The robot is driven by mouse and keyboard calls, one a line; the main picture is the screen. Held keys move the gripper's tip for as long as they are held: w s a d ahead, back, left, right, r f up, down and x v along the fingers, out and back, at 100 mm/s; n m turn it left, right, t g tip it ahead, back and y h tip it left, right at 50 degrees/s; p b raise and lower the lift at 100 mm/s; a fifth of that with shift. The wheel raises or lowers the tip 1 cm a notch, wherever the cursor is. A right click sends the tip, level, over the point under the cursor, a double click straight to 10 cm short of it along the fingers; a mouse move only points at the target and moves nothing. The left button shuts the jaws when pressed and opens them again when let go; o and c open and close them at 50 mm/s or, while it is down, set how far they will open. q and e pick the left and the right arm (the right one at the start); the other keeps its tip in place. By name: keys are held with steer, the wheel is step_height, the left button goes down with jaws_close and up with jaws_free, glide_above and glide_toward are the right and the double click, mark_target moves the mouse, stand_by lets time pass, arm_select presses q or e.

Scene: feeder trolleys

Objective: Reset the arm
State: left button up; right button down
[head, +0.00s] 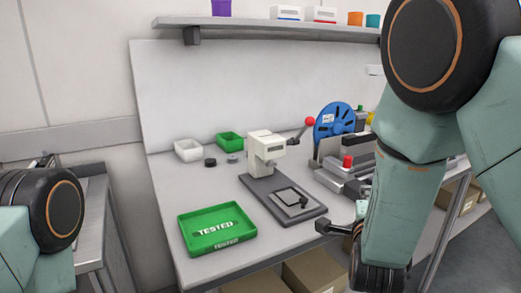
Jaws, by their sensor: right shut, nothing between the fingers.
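My right arm (405,205) comes down from the upper right, its forearm in front of the bench's right part. My right gripper (328,227) shows beside the lower end of that arm, near the bench's front edge. It is small in the picture, shut and empty. My left arm (58,210) shows only in part at the left edge, with a dark round joint. My left gripper is out of view.
The bench (170,215) bears a green TESTED tray (188,240), a white press with a red-knobbed lever (264,146), a blue reel (333,120), a white bin (188,151) and a green bin (230,140). A shelf (270,27) hangs above. Cardboard boxes (315,270) stand underneath.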

steer(key=s+a+f+n+g+y, duration=0.1)
steer(key=s+f+n+g+y, duration=0.15)
steer(key=s+f+n, duration=0.35)
steer(key=s+a+f+n+g+y, duration=0.1)
steer(key=s+f+n+g, duration=0.3)
steer(key=f, duration=0.5)
steer(key=s+a+f+n+g+y, duration=0.2)
steer(key=s+f+n, duration=0.2)
steer(key=f+n, duration=0.3)
steer(key=s+f+n+g, duration=0.1)
steer(key=s+f, duration=0.3)
steer(key=s, duration=0.4)
steer(key=s+f+n+g, duration=0.1)
steer(key=s+f+g, duration=0.3)
steer(key=s, duration=0.4)
steer(key=s+a+f+n+g+y, duration=0.1)
steer(key=s+f+g, duration=0.2)
steer(key=s, duration=0.6)
steer(key=shift+f, duration=0.6)
